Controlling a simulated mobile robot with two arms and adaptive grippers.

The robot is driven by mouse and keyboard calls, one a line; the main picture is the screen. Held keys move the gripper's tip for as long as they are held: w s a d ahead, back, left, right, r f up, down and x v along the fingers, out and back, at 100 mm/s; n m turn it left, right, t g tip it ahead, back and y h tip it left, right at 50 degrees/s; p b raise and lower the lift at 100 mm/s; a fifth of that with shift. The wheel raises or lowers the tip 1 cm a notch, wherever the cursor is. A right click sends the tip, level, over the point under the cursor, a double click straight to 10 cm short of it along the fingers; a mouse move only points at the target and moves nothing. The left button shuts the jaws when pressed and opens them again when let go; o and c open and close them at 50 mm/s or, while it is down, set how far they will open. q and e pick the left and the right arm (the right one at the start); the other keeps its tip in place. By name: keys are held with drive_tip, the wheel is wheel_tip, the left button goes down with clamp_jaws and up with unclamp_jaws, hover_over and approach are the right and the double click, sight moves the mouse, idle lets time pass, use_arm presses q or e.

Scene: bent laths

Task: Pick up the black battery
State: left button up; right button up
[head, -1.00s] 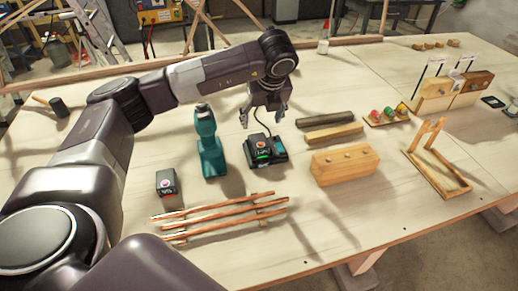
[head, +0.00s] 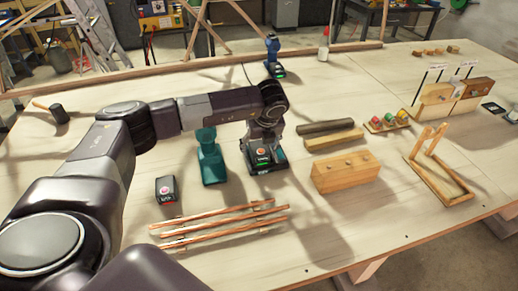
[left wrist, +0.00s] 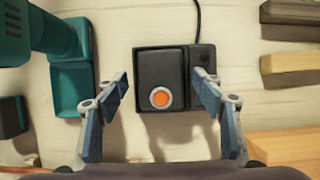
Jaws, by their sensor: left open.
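A black battery with an orange round button (left wrist: 160,65) sits on a dark charger (left wrist: 203,58) with a cable; in the head view the battery (head: 262,155) also shows on the charger (head: 270,168). My left gripper (left wrist: 163,80) is open, its fingers on either side of the battery, with nothing held. In the head view the left gripper (head: 263,138) is right over the charger and partly hides it. A second black battery with a pinkish button (head: 167,188) stands alone on the table at left. My right gripper is not in view.
A teal drill (head: 211,158) stands close left of the charger. Dark and light laths (head: 332,138) and a wooden block (head: 345,171) lie to its right. Copper-coloured rods (head: 220,222) lie in front. A blue tool (head: 273,57) stands behind.

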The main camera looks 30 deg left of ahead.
use_arm(q)
drive_tip(key=shift+f, duration=0.15)
drive_tip(key=shift+c, duration=0.2)
drive_tip(key=c, duration=1.5)
drive_tip(key=shift+w+r, duration=0.1)
drive_tip(key=shift+r, duration=0.15)
